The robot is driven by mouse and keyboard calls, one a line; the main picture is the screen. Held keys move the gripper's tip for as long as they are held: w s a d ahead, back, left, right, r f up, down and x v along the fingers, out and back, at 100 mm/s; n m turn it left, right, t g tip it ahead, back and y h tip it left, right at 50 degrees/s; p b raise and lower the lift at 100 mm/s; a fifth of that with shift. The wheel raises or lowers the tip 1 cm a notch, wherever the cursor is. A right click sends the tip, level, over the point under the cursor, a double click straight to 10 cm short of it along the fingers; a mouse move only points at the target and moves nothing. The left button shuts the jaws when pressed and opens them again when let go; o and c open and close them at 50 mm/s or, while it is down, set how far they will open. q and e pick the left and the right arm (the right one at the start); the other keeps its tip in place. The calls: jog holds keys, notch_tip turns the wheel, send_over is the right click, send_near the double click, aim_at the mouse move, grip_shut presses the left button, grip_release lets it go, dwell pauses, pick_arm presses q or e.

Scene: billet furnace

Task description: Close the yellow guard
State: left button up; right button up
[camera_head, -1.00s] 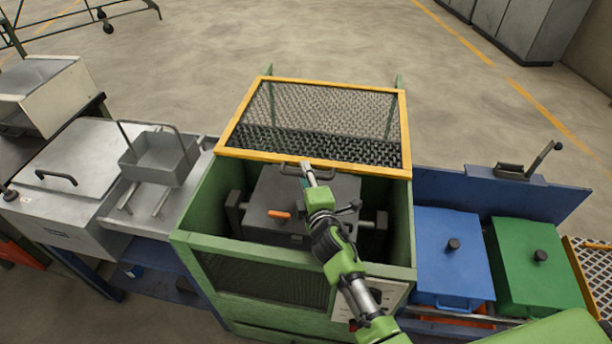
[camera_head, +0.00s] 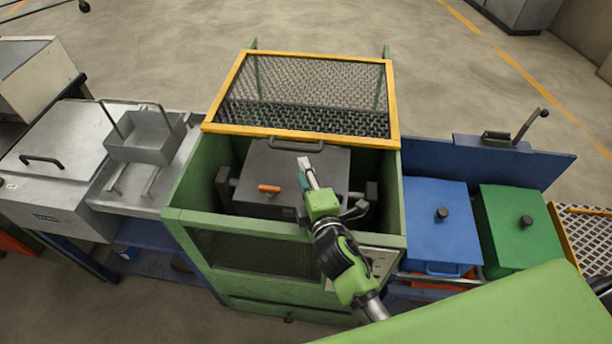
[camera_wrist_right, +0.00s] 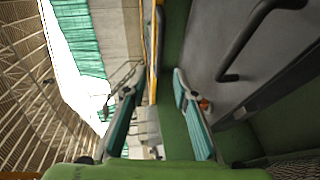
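The yellow guard (camera_head: 393,100) is a yellow frame with dark mesh, raised over the back of the green machine (camera_head: 185,205). A dark handle (camera_head: 295,145) sits at its near edge. The machine's top is open in front of it, showing a dark grey block (camera_head: 265,175) with an orange grip. My right gripper (camera_head: 306,170) is just below and near side of the handle, apart from it. In the wrist view its teal fingers (camera_wrist_right: 158,105) are spread with nothing between them. A dark handle bar (camera_wrist_right: 245,45) is to their right; I cannot tell which one. My left gripper is out of view.
On the left are a grey metal lidded unit (camera_head: 60,145) and a metal basket (camera_head: 146,140). On the right, a blue lid (camera_head: 437,215) and a green lid (camera_head: 517,225) sit beside the machine. Open floor (camera_head: 330,25) lies behind.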

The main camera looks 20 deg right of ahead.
aim_at(288, 148)
jog(key=shift+s+r, duration=0.15)
jog(key=shift+s, duration=0.6)
